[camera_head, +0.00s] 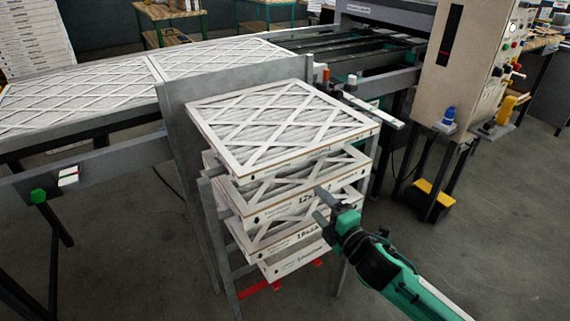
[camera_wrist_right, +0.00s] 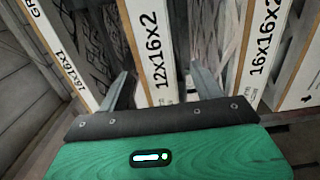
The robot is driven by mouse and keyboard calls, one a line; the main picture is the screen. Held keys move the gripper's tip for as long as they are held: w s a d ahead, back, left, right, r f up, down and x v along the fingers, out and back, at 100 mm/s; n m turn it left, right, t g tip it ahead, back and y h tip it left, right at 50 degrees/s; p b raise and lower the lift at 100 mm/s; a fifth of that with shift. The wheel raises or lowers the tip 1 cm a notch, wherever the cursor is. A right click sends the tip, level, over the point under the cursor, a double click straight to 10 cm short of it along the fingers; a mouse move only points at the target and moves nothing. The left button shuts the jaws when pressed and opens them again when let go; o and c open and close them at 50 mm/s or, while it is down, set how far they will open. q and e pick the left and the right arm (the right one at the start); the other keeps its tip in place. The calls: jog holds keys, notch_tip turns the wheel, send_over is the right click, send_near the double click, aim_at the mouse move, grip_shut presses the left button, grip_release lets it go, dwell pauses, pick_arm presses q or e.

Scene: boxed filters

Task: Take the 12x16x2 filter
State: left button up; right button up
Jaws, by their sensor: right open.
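The 12x16x2 filter is a white cardboard-framed box in the stack; its printed edge (camera_wrist_right: 150,45) shows upright in the middle of the right wrist view. In the head view a filter marked "12x" (camera_head: 272,205) lies second from the top, its label partly covered by my right gripper. My right gripper (camera_head: 322,204) is open at the front of the stack. In the right wrist view its fingers (camera_wrist_right: 163,85) appear on either side of the 12x16x2 edge. I cannot tell whether they touch it. My left gripper is not in view.
A larger filter (camera_head: 285,118) lies on top and overhangs. In the wrist view a 16x16x1 filter (camera_wrist_right: 58,55) and a 16x16x2 filter (camera_wrist_right: 258,50) flank the middle one. A grey metal rack plate (camera_head: 180,105) and a conveyor stand behind; a control cabinet (camera_head: 465,70) is right.

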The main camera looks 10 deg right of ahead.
aim_at(311, 195)
jog(key=shift+w+a+r, duration=0.1)
jog(key=shift+w+a, duration=0.15)
jog(key=shift+w, duration=0.45)
jog(key=x, duration=0.4)
jog(key=shift+p, duration=0.3)
jog(key=shift+w+a, duration=0.1)
jog(key=shift+w, duration=0.15)
jog(key=c, duration=1.1)
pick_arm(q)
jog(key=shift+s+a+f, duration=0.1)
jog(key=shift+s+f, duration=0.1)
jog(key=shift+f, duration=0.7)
pick_arm(e)
jog(key=shift+c, duration=0.3)
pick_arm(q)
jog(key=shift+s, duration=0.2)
pick_arm(e)
jog(key=shift+r, duration=0.15)
